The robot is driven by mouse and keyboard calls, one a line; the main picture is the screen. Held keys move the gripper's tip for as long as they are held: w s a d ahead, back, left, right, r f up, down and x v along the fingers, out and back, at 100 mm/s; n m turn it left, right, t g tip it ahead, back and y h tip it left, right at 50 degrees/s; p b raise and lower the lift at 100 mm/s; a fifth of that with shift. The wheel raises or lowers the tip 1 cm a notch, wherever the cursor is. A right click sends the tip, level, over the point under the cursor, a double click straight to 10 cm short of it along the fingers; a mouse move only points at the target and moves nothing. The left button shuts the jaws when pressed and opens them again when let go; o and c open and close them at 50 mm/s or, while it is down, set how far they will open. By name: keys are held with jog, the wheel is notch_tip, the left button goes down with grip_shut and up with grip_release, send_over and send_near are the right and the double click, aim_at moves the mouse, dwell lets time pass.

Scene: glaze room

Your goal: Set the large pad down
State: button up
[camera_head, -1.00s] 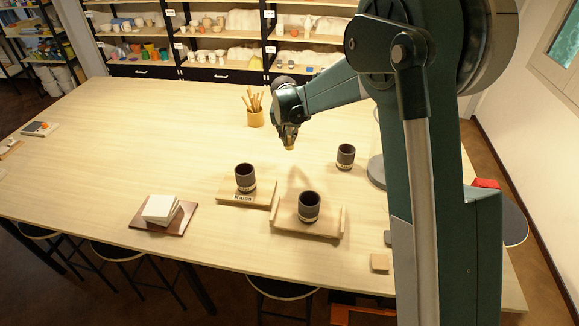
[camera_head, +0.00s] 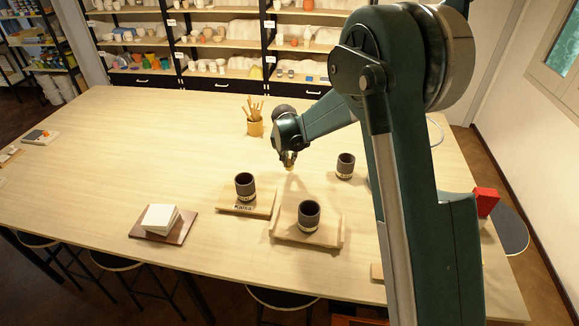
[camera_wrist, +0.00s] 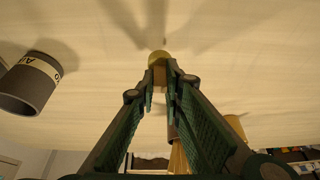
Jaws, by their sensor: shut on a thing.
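My gripper (camera_head: 289,160) hangs above the table, behind the two wooden stands and left of the lone dark cup. In the wrist view, my gripper (camera_wrist: 160,78) is shut on a small yellowish round pad (camera_wrist: 158,56) at its fingertips. The pad also shows as a tiny pale spot (camera_head: 290,168) in the head view. A shadow lies on the table near it. I cannot tell the exact gap between pad and table.
Dark cups stand on a labelled board (camera_head: 262,207) and a wider stand (camera_head: 285,236); another dark cup (camera_head: 345,166) stands on the table. A tool pot (camera_head: 255,128) is behind. The table's left side is mostly clear.

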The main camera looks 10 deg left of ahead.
aim_at(289, 163)
jog(key=shift+f, duration=1.85)
jog(key=shift+f, duration=0.15)
jog(key=o, duration=0.8)
jog(key=shift+c, duration=0.2)
jog(key=shift+r, duration=0.2)
jog(key=v, duration=1.2)
jog(key=shift+d, duration=0.15)
